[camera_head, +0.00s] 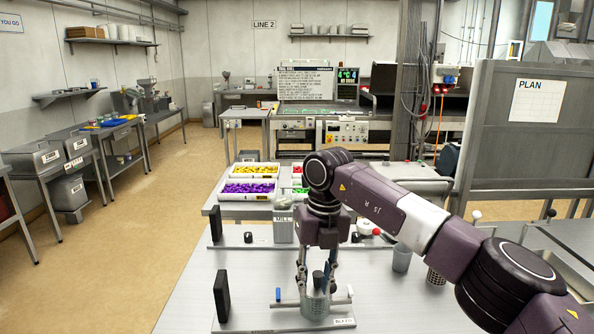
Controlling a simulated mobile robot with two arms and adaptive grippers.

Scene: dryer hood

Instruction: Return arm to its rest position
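My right arm (390,205) comes in from the right, and its gripper (316,288) points down over the steel table near the front. Its two fingers hang on either side of a small metal cup (316,308) with a dark piece (318,279) standing at its top. Whether the fingers press on the cup or only stand around it cannot be told. My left arm and gripper are not in view.
A thin bar with a blue end (278,295) lies by the cup. A black upright plate (221,296) stands to the left, a grey cup (401,257) to the right. Behind are a bin marked MILK (282,229) and a tray of purple pieces (247,190).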

